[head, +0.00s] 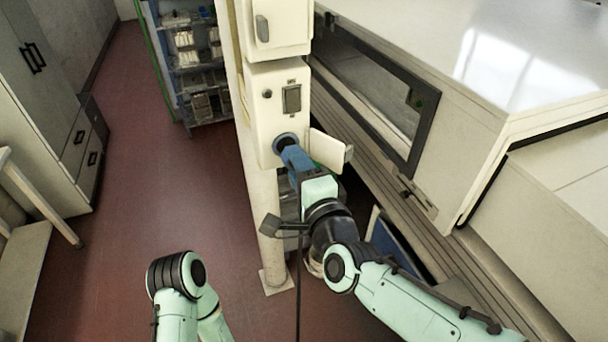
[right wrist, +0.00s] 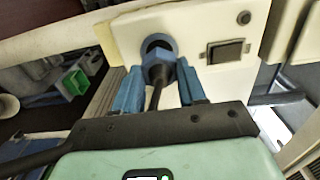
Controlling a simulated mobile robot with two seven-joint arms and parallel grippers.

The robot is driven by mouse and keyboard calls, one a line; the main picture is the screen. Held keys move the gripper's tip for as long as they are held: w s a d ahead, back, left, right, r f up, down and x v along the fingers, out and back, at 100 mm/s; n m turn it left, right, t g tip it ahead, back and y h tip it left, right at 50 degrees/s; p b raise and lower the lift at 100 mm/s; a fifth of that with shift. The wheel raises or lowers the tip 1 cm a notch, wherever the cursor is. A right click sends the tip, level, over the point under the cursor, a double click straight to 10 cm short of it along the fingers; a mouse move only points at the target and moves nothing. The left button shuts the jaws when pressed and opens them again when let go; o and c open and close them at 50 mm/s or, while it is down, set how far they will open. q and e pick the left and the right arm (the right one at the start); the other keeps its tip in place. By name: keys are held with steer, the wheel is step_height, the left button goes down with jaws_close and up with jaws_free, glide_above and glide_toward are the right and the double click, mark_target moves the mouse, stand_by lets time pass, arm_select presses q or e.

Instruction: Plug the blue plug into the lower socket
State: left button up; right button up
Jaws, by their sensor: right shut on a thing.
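The lower socket (head: 284,140) is a round, dark-centred opening with a blue rim, low on a cream box on a post. My right gripper (head: 291,158) reaches up to it, its blue fingers pointing at the box face. In the right wrist view my right gripper (right wrist: 160,88) has a finger on each side of the blue plug (right wrist: 159,66), shut on it. A black cable runs back from the plug. The plug is at the socket's mouth; I cannot tell how deep it sits. In the head view my fingers mostly hide it. My left gripper is out of view.
A cream flap (head: 328,150) stands out just right of the socket. A dark switch (head: 291,98) is above it, with another cream box (head: 278,25) higher up. The large tunnel housing (head: 470,100) fills the right side. Open red floor (head: 140,170) lies left of the post.

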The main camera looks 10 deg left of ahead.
steer(key=shift+x, duration=0.75)
steer(key=shift+b, duration=0.6)
stand_by(1.7)
steer(key=shift+w+a, duration=0.35)
steer(key=shift+w, duration=0.05)
stand_by(0.5)
steer(key=o, duration=1.1)
steer(key=shift+c, duration=0.2)
steer(key=v, duration=1.3)
steer(key=shift+s+d+b, duration=0.15)
steer(key=shift+b, duration=0.2)
steer(key=shift+f, duration=0.1)
